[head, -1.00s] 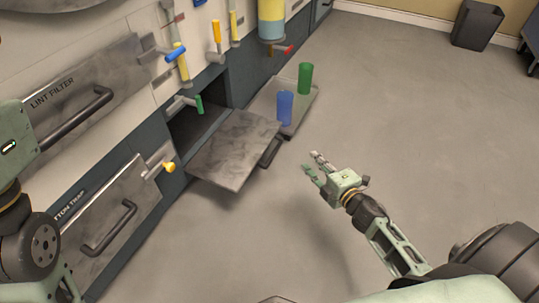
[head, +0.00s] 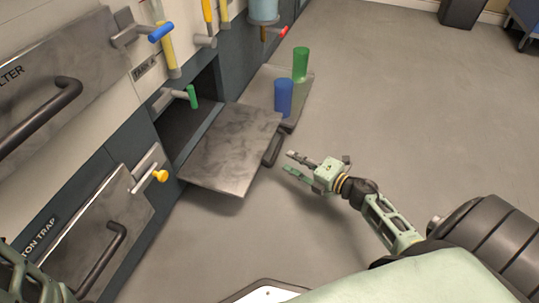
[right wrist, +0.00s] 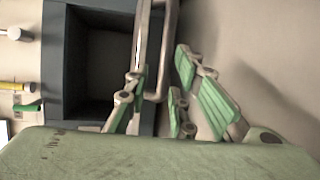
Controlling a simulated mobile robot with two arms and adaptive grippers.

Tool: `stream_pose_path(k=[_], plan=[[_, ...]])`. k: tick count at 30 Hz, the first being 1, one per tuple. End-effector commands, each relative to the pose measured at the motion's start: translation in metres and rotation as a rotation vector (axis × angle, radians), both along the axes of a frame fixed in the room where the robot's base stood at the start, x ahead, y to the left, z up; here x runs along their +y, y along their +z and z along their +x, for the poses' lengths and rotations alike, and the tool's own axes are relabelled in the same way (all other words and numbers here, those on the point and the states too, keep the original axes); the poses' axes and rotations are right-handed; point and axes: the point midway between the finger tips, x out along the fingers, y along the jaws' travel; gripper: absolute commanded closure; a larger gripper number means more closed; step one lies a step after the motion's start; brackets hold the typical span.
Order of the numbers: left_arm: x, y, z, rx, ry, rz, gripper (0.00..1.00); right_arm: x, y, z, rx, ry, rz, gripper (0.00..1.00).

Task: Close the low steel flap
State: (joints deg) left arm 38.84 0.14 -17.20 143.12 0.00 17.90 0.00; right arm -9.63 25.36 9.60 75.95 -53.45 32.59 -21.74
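The low steel flap (head: 225,150) hangs open below its dark opening (head: 190,115), tilted out from the cabinet with its broad mottled face upward. Its dark handle (head: 272,150) is at the outer edge. My left gripper is not clearly visible; only a green part of my left arm shows at lower left.
A blue cup (head: 283,97) and a green cup (head: 300,64) stand on a low shelf (head: 263,83) behind the flap. A yellow-knobbed latch (head: 158,176) and a green-handled lever (head: 192,97) flank the opening.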

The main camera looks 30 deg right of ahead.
Motion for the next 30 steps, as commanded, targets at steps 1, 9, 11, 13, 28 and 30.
stream_pose_path(k=[1,9,11,13,28,30], plan=[[0.000,-0.008,-0.003,-0.007,0.000,0.000,0.35,0.000,-0.009,0.000,0.000,0.000,-0.001,0.77],[0.000,-0.022,-0.005,-0.014,0.000,0.000,0.35,0.006,-0.018,0.018,-0.003,0.002,-0.001,0.77],[0.000,-0.028,-0.005,-0.014,0.001,0.000,0.35,0.008,-0.020,0.028,-0.004,0.001,-0.002,0.77],[0.000,-0.035,-0.005,-0.014,0.000,0.000,0.35,0.012,-0.022,0.039,-0.004,0.003,0.000,0.77],[0.000,-0.052,-0.005,-0.014,0.001,0.001,0.35,0.023,-0.026,0.073,0.001,0.000,0.000,0.77],[0.000,-0.052,-0.005,-0.014,0.000,0.001,0.35,0.023,-0.026,0.073,0.001,0.000,0.000,0.77]])
